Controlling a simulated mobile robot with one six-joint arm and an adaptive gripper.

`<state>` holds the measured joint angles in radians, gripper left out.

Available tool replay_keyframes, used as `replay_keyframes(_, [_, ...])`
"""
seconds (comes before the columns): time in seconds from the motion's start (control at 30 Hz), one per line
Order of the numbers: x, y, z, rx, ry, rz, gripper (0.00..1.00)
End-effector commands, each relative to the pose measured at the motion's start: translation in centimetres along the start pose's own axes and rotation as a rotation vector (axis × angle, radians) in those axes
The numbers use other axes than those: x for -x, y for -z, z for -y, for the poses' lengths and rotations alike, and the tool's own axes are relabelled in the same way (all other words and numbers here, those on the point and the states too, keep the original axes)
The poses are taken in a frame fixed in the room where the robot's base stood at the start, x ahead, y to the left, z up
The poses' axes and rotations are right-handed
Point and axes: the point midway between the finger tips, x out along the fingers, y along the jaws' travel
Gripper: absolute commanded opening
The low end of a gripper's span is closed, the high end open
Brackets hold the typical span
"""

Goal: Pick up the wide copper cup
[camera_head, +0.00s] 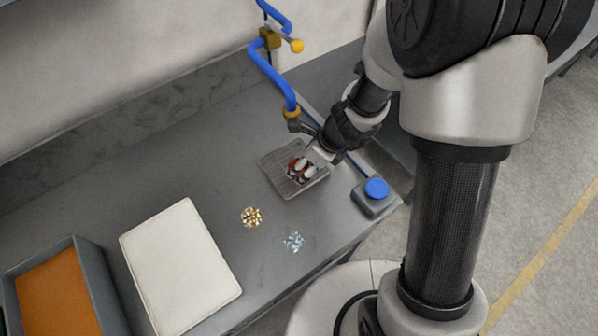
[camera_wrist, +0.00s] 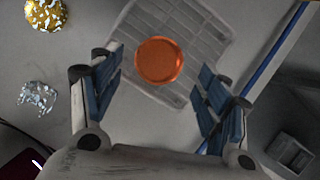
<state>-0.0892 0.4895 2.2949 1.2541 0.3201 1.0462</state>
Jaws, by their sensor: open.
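The wide copper cup (camera_wrist: 159,60) shows in the wrist view as a round orange-copper shape on a grey slotted tray (camera_wrist: 203,35). In the head view only a reddish part of the cup (camera_head: 294,163) shows at the tray (camera_head: 283,185), with my gripper hiding the rest. My gripper (camera_head: 304,168) is over the tray at the cup. In the wrist view my gripper (camera_wrist: 160,88) has its two blue-padded fingers wide apart, left and right of the cup and nearer to the camera. The fingers do not appear to touch it.
A gold piece (camera_head: 252,217) and a silvery piece (camera_head: 293,241) lie on the grey table left of and below the tray. A blue button box (camera_head: 375,193) stands right of the tray. A blue pipe (camera_head: 270,72) rises behind. A white board (camera_head: 181,266) and an orange-floored bin (camera_head: 58,292) are left.

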Motion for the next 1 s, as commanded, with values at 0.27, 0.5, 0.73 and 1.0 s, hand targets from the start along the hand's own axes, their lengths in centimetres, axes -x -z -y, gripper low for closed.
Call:
replay_keyframes(0.27, [-3.6,-0.2,-0.2,0.0,-0.001,-0.001,0.69])
replay_keyframes(0.5, [-3.4,-0.3,-0.2,0.0,0.0,-0.001,0.65])
replay_keyframes(0.73, [-3.4,-0.3,-0.2,0.0,-0.001,-0.001,0.49])
replay_keyframes(1.0, [-3.4,-0.2,-0.2,0.0,-0.001,-0.001,0.32])
